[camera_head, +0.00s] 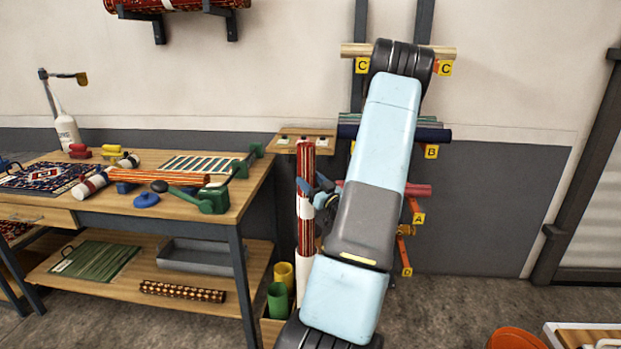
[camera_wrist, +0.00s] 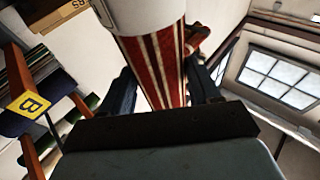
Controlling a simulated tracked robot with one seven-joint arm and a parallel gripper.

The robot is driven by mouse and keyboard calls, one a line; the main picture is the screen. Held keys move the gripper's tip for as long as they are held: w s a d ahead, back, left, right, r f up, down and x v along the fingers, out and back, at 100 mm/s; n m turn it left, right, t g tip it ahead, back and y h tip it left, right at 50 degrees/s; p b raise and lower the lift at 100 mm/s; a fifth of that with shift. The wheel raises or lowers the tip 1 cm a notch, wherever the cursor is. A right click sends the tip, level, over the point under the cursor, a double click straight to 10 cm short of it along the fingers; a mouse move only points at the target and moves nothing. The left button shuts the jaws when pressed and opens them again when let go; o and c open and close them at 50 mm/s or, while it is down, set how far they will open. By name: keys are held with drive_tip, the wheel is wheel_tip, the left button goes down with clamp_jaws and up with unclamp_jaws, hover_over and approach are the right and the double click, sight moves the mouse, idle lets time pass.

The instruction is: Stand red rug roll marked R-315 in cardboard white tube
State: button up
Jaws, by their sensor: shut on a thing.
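The red rug roll (camera_head: 305,239) with pale stripes stands upright at the right of the workbench, with a white band around its middle. No R-315 mark is legible. My gripper (camera_head: 317,192) is shut on the roll around its upper half; in the wrist view the fingers (camera_wrist: 166,92) flank the striped roll (camera_wrist: 158,60). The white tube (camera_head: 301,276) stands under the roll, partly hidden by my arm. The roll's lower end meets the tube's mouth; I cannot tell how deep it is inside. A white cylinder surface (camera_wrist: 140,14) wraps the roll in the wrist view.
A yellow tube (camera_head: 284,275) and a green tube (camera_head: 278,300) stand beside the white one in a wooden crate (camera_head: 270,333). The workbench (camera_head: 150,215) is close on the left. A small wooden shelf (camera_head: 306,132) and a wall rack of rolls (camera_head: 432,133) are behind.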

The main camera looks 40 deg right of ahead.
sight(312, 243)
drive_tip(key=shift+f, duration=12.45)
drive_tip(key=shift+f, duration=0.1)
drive_tip(key=o, duration=1.5)
drive_tip(key=shift+o, duration=0.2)
drive_tip(key=shift+s+f, duration=0.1)
drive_tip(key=shift+s, duration=0.05)
drive_tip(key=v, duration=1.3)
drive_tip(key=shift+s, duration=0.3)
